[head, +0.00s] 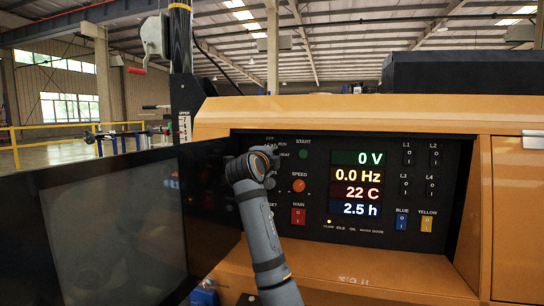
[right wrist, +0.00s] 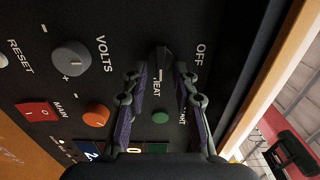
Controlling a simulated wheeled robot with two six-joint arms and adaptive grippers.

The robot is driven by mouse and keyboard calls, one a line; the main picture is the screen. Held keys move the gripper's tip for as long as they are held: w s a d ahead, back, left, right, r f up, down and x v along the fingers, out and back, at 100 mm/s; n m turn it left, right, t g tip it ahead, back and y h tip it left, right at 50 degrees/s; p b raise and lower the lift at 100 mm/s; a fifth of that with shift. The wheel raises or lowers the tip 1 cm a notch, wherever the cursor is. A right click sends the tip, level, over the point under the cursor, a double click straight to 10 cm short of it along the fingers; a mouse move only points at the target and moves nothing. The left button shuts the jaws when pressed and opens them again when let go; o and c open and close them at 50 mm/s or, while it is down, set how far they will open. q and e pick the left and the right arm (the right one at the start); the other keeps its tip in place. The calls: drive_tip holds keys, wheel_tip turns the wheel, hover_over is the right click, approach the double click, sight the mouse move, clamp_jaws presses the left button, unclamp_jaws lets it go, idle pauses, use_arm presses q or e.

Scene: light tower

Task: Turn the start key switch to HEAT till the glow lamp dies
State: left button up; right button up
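The dark start key switch (right wrist: 161,60) shows in the right wrist view between the fingertips of my right gripper (right wrist: 160,74). The fingers stand apart on either side of it, with a visible gap; contact is not clear. The word HEAT lies just below the key and OFF is to its right; its exact setting is hard to read. In the head view my right gripper (head: 263,162) is at the panel's upper left and hides the switch. My left gripper is not in view.
The panel (head: 335,138) also carries a green START button (head: 303,153), an orange SPEED knob (head: 299,185), a red MAIN switch (head: 298,216) and several displays. A dark open door (head: 120,225) stands to the left. A grey VOLTS knob (right wrist: 72,58) shows in the wrist view.

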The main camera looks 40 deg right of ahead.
drive_tip(key=v, duration=1.2)
drive_tip(key=shift+f, duration=0.1)
